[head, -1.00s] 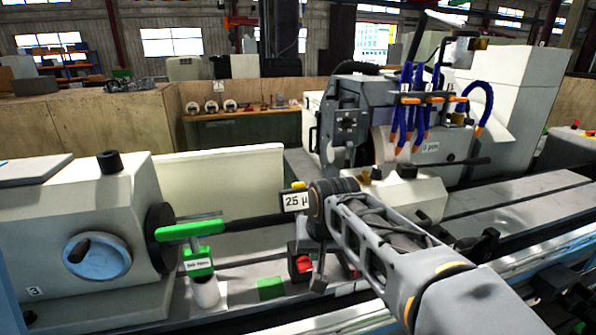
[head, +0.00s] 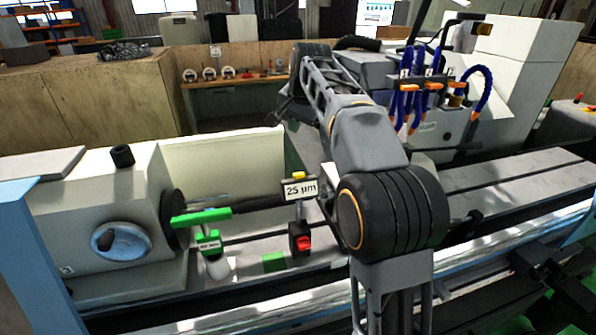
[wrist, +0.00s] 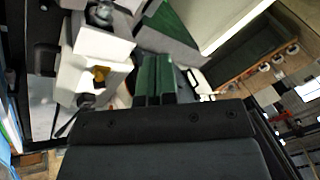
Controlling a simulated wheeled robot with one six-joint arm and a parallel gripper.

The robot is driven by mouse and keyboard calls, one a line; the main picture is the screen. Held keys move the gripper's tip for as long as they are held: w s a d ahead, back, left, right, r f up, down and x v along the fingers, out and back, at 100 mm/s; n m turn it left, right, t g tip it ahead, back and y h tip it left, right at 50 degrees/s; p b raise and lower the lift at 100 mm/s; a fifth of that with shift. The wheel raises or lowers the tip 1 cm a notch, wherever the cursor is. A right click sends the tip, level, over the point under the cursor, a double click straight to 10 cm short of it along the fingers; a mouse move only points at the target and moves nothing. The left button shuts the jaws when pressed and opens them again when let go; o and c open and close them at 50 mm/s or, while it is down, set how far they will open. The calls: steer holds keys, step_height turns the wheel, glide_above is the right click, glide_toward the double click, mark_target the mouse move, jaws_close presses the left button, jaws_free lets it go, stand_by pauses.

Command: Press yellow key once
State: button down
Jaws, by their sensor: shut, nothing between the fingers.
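A small yellow key (head: 298,176) shows at the top edge of a display reading 25 µm (head: 300,189), in the middle of the head view. A small yellow part (wrist: 98,73) also shows on a white block left of the fingers in the wrist view; I cannot tell whether it is the same key. My gripper (wrist: 155,68) is shut and empty, with its dark green fingers side by side. In the head view my arm folds up and back, right of the display, and the fingertips are not clear there. The gripper is apart from the yellow key.
Below the display is a red button (head: 303,243) in a black housing. To its left are a green block (head: 273,262) and a green gauge arm (head: 200,216) beside the headstock (head: 100,215). Blue hoses (head: 414,90) hang by the wheel housing. A pale panel (head: 225,165) stands behind.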

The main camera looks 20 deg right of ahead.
steer(key=b, duration=0.1)
glide_above(299, 176)
steer(key=w, duration=0.3)
step_height(299, 176, down, 7)
steer(key=shift+s+d+f+b, duration=0.15)
steer(key=shift+d+f+b, duration=0.2)
steer(key=shift+f+b, duration=0.4)
stand_by(1.6)
steer(key=shift+s+f+b, duration=0.15)
steer(key=shift+f+b, duration=0.1)
steer(key=shift+b, duration=0.25)
steer(key=shift+s+f+b, duration=0.2)
steer(key=shift+f+b, duration=0.2)
stand_by(0.5)
stand_by(0.4)
steer(key=shift+w+r+p, duration=0.35)
steer(key=shift+r+p, duration=0.5)
steer(key=shift+p, duration=0.15)
